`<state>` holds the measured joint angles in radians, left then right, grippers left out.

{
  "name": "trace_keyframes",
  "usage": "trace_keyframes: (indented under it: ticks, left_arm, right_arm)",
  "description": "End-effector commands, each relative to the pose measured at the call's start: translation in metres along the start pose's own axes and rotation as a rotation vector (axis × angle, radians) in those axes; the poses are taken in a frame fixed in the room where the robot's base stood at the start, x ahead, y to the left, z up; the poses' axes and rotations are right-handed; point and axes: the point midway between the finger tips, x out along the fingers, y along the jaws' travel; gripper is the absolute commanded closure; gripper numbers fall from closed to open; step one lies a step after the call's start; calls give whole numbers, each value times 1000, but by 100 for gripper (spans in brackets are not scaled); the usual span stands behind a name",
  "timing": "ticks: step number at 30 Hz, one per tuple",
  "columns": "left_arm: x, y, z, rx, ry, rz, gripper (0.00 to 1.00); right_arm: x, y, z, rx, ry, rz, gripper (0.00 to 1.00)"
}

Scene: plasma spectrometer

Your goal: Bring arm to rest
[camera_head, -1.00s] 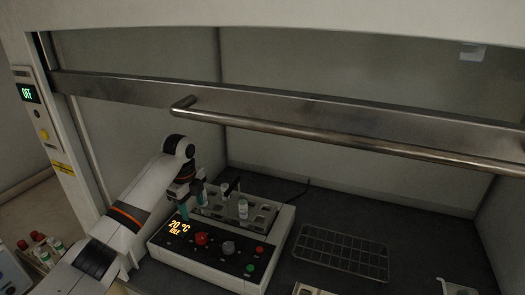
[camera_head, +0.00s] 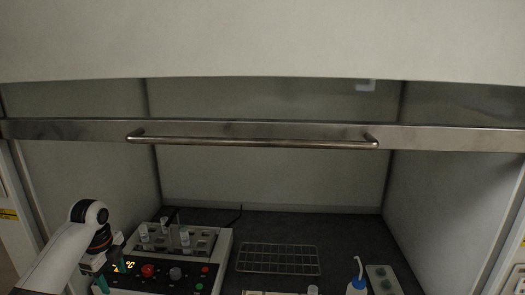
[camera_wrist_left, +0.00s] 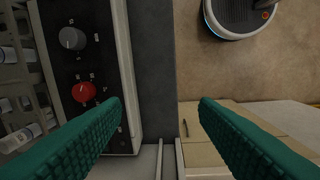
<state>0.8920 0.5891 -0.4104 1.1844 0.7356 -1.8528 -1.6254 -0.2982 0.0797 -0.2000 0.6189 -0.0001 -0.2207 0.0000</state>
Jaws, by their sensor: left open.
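My left arm comes in from the lower left in the head view. Its gripper (camera_head: 110,271) is by the left front corner of the heating block (camera_head: 222,248), with teal fingers pointing down. In the left wrist view the gripper (camera_wrist_left: 158,106) is open, its two teal fingers wide apart with nothing between them. The block's panel with a red knob (camera_wrist_left: 84,92) and a grey knob (camera_wrist_left: 72,38) lies to the left there. My right gripper is not in view.
Several capped vials (camera_head: 185,237) stand in the block. A wire rack (camera_head: 278,259) lies on the dark hood floor, with a wash bottle (camera_head: 356,284) at the right front. The hood's sash handle (camera_head: 250,142) crosses above. A round dark device (camera_wrist_left: 238,14) shows in the wrist view.

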Motion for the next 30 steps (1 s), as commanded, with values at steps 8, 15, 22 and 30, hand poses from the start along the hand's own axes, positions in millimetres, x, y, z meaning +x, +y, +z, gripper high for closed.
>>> trace_keyframes:
  ticks: [8, 15, 22, 30]
  left_arm:
    - [34, -12, 28, -57, 17, -1, 45]
    - [73, -34, 64, -146, 27, 10, 45]
    - [120, -78, 118, -308, 15, 41, 45]
    - [156, -179, 198, -730, -68, 113, 45]
  right_arm:
    - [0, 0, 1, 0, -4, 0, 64]
    - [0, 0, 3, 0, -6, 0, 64]
    - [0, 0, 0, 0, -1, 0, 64]
    - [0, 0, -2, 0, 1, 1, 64]
